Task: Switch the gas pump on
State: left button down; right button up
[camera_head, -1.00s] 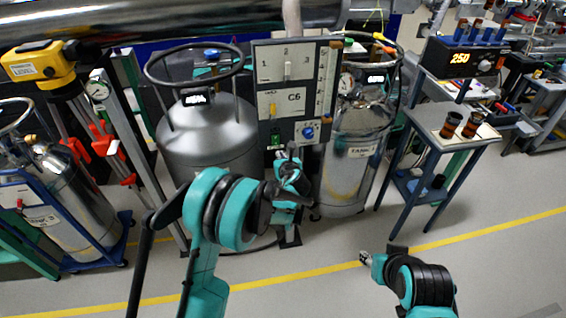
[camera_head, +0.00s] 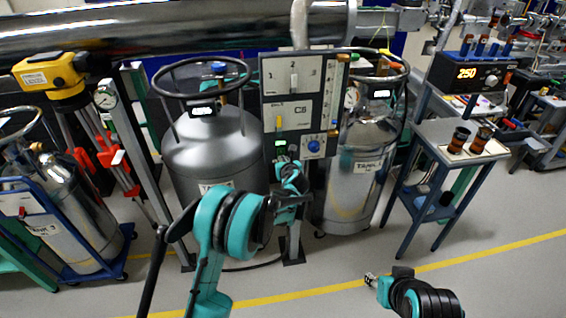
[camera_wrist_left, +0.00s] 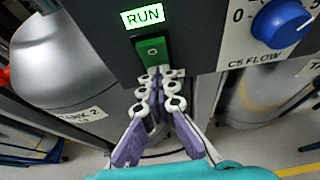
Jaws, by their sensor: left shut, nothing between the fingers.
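The control panel (camera_head: 318,85) stands between two tanks. A lit green display reading RUN (camera_wrist_left: 143,16) is on its lower left; it also shows in the head view (camera_head: 281,143). Just below it is a green rocker switch (camera_wrist_left: 152,52) with an O mark visible. My left gripper (camera_wrist_left: 160,74) is shut and empty, its tips at the switch's lower edge; whether they touch cannot be told. In the head view the left gripper (camera_head: 286,164) hides the switch's lower area. My right gripper (camera_head: 370,280) is low over the floor, far from the panel; its fingers are too small to judge.
A blue knob labelled C5 FLOW (camera_wrist_left: 282,22) is right of the switch. Tank 2 (camera_head: 212,150) stands left of the panel, another tank (camera_head: 352,175) right. A small table (camera_head: 462,138) with brown bottles stands further right. The floor in front is clear.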

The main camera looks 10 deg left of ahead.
pick_arm(q)
jog(key=shift+r, duration=0.15)
pick_arm(e)
jog(key=shift+r, duration=0.15)
pick_arm(q)
jog(key=shift+r+p, duration=0.5)
jog(key=shift+r, duration=0.25)
pick_arm(e)
jog(key=shift+r, duration=0.3)
pick_arm(q)
jog(key=shift+f, duration=0.1)
